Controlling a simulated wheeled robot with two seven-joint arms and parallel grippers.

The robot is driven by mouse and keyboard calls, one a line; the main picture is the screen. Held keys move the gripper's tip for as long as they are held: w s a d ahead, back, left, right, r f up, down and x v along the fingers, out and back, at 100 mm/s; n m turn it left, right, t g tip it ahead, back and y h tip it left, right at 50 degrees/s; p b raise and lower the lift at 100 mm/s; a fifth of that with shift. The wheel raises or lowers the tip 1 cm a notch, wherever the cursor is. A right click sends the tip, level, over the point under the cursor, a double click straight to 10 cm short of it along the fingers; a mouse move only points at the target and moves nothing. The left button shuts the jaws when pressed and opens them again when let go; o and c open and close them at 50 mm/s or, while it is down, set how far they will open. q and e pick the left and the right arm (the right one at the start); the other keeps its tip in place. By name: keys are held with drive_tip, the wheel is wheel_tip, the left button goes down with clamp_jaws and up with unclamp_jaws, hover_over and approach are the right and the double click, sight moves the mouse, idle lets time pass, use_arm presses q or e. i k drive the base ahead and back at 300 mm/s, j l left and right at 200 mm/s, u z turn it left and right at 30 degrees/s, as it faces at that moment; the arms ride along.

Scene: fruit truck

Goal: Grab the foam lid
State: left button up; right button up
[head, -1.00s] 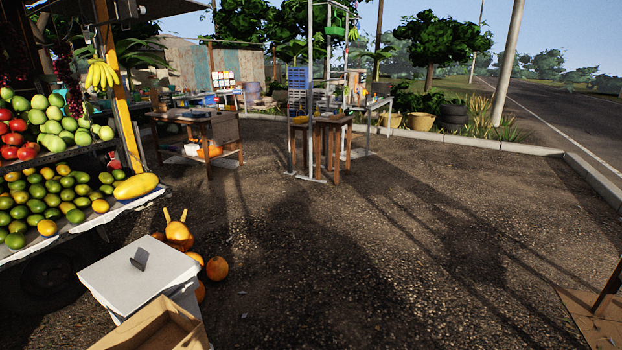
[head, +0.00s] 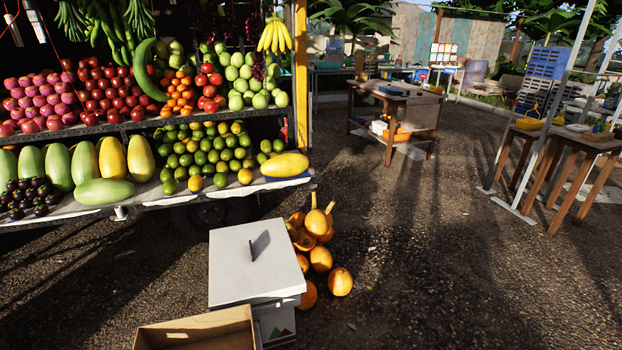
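The lid looks flat and covers the top of the box. Neither of my grippers shows in the view.
An open cardboard box (head: 205,331) stands just in front of the foam box. Orange gourds (head: 318,224) and pumpkins (head: 341,281) lie on its right. The fruit truck's shelf (head: 150,199) is behind. A wooden table (head: 398,104) stands farther back.

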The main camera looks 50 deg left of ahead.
sight(257, 262)
drive_tip(key=i+u, duration=0.2)
drive_tip(key=i, duration=0.25)
drive_tip(key=i+l+u, duration=0.25)
drive_tip(key=i, duration=0.15)
drive_tip(key=i+l+u, duration=0.2)
drive_tip(key=i, duration=0.25)
drive_tip(key=j, duration=0.1)
